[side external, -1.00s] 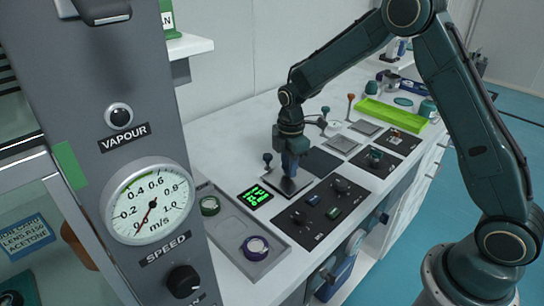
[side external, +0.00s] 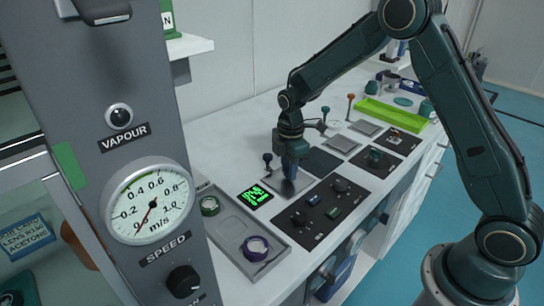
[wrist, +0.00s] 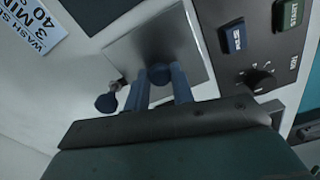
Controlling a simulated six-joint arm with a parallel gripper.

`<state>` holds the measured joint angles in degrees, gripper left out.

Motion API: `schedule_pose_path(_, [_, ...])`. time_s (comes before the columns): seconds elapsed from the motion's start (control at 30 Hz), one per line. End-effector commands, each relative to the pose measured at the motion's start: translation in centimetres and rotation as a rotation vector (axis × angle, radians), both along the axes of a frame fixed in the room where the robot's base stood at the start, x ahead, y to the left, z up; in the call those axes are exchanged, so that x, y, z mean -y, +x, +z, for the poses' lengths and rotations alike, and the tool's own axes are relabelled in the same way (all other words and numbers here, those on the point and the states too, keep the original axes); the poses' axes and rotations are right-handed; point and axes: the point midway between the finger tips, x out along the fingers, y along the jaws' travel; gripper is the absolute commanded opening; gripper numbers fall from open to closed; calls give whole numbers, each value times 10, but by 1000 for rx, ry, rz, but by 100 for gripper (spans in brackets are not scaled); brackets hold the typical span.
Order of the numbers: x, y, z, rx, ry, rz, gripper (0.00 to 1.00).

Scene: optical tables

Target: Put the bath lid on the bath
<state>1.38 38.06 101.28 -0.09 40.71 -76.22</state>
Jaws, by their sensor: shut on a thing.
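The plate lies flat at the bath's place on the worktop, beside the black control panel. The inside of the bath is hidden beneath it. I cannot tell whether the lid is fully seated or slightly raised.
A small dark knobbed lever (wrist: 107,102) stands close to the plate's edge. A grey tray with green and purple rings (side external: 256,248) and a lit green display (side external: 255,197) are nearby. A dark mat (side external: 322,162) lies behind; the panel (side external: 322,212) has knobs.

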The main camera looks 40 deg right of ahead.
Motion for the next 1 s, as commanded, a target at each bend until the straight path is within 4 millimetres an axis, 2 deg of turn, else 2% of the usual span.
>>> schedule_pose_path(0.13, [0,0,-2,0,0,0,0])
schedule_pose_path(0.17, [0,0,-2,0,0,0,30])
schedule_pose_path(0.27, [0,0,-2,0,0,0,50])
schedule_pose_path(0.73, [0,0,3,1,0,0,50])
schedule_pose_path(1.0, [0,1,31,4,0,0,50])
